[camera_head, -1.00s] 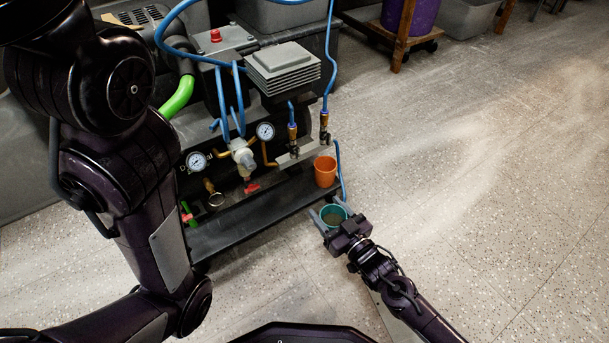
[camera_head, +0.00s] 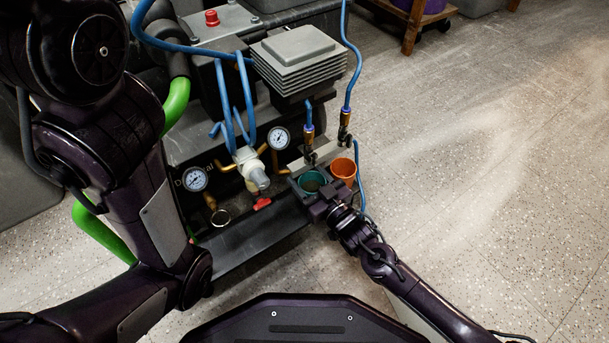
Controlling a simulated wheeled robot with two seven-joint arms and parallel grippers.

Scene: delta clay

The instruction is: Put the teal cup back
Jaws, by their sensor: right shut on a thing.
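The teal cup (camera_head: 312,181) is between the fingers of my right gripper (camera_head: 308,182), which is shut on it. The cup looks upright, with a dark inside. It shows over the right end of the dark shelf (camera_head: 245,240) at the front of the compressor. An orange cup (camera_head: 343,169) stands close to its right. I cannot tell whether the teal cup touches the shelf. My left arm fills the left side of the view, and its gripper is not seen.
Behind the cups are a grey finned block (camera_head: 300,60), blue hoses (camera_head: 350,60) and brass fittings. Two gauges (camera_head: 195,179) and a red-handled valve (camera_head: 262,204) sit above the shelf. A green hose (camera_head: 100,232) runs at left. The speckled floor (camera_head: 480,170) at right is clear.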

